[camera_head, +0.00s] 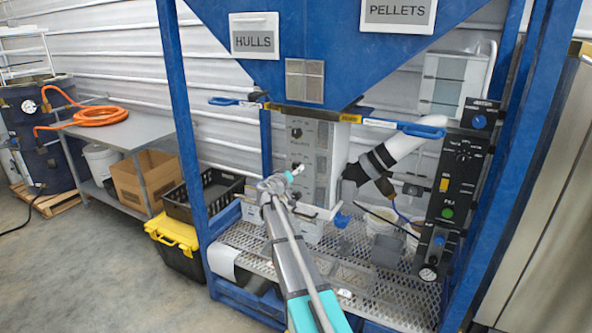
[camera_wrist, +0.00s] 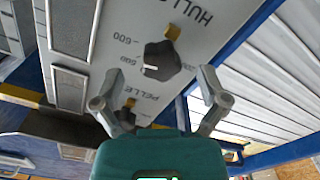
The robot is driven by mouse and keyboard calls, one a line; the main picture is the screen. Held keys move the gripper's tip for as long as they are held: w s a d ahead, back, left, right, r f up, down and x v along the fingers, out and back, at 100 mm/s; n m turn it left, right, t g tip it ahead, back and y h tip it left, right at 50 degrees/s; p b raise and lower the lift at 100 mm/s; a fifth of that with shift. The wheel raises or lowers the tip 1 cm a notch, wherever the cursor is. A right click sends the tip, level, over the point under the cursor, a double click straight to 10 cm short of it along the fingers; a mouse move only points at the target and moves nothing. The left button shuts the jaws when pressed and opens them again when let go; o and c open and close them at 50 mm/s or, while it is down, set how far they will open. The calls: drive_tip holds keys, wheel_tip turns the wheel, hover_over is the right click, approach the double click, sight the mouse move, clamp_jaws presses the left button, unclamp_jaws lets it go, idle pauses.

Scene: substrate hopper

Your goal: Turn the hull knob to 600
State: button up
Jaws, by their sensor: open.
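The hull knob (camera_wrist: 162,60) is a dark round knob on the grey panel, with the upside-down HULLS lettering beside it in the wrist view. Its white pointer mark faces left in that view, near a blurred number resembling 500. The 600 label (camera_wrist: 122,39) is a little above that number. My gripper (camera_wrist: 162,71) is open, its fingers on either side of the knob; I cannot tell whether they touch it. In the head view my gripper (camera_head: 287,177) is at the lower knob of the panel and partly hides it.
The pellet knob (camera_wrist: 126,117) is close to the left finger in the wrist view. Blue hopper legs (camera_head: 183,120) frame the panel. A black control box (camera_head: 460,160) and a white pipe (camera_head: 400,148) stand to the right.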

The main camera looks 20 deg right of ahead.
drive_tip(key=v, duration=0.9)
idle(0.3)
drive_tip(key=s+a+f+n+g+y, duration=0.1)
drive_tip(key=s+a+f+g+y, duration=0.35)
drive_tip(key=s+f, duration=0.55)
drive_tip(key=s+a+f+g+y, duration=0.45)
drive_tip(key=s+a+f, duration=0.2)
drive_tip(key=s, duration=0.85)
drive_tip(key=s+a+f+n+g+y, duration=0.2)
drive_tip(key=s+a+y, duration=0.3)
drive_tip(key=s+a, duration=0.3)
drive_tip(key=shift+s+a+n, duration=0.3)
drive_tip(key=shift+s+n, duration=0.15)
drive_tip(key=shift+n, duration=0.25)
